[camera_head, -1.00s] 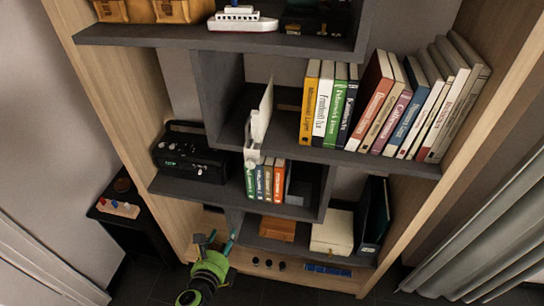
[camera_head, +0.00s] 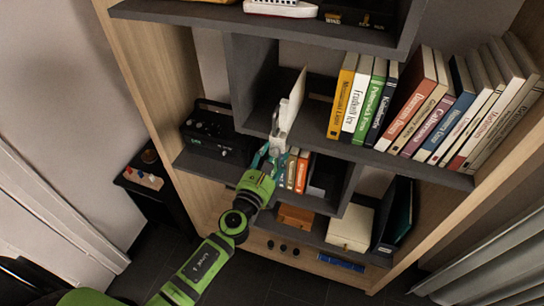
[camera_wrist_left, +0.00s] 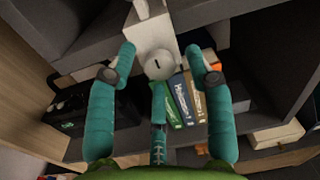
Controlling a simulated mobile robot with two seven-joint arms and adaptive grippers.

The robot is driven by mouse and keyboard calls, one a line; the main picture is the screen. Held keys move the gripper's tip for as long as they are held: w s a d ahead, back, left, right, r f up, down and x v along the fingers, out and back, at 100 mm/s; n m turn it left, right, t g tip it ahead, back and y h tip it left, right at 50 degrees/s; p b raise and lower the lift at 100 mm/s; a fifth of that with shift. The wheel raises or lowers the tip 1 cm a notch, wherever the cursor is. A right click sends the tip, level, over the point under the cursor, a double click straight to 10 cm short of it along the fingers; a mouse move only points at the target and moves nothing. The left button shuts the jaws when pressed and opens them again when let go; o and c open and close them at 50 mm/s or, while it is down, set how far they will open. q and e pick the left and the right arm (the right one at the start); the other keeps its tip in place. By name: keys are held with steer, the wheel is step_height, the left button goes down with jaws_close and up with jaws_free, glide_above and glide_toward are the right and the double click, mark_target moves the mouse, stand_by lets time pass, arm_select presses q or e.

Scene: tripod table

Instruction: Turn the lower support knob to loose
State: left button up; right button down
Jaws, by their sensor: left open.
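A white upright stand (camera_head: 293,103) is at the front edge of the grey shelf in the head view. Its lower part, also white, shows at the top of the left wrist view (camera_wrist_left: 150,32). Below it is a round pale knob (camera_wrist_left: 160,66) with a short dark mark on its face. My left gripper (camera_head: 268,155), green with teal fingers, is just below and in front of the stand. In the left wrist view its open fingers (camera_wrist_left: 160,58) stand either side of the knob, with gaps visible. In the head view the gripper largely hides the knob. My right gripper is not in view.
Small upright books (camera_wrist_left: 190,100) stand close behind the fingers. A black radio (camera_head: 215,135) is on the shelf to the left. Larger books (camera_head: 430,105) fill the shelf to the right. An orange box (camera_head: 295,216) and a cream box (camera_head: 350,228) are lower down.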

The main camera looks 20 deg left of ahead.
arm_select(q)
jaws_close()
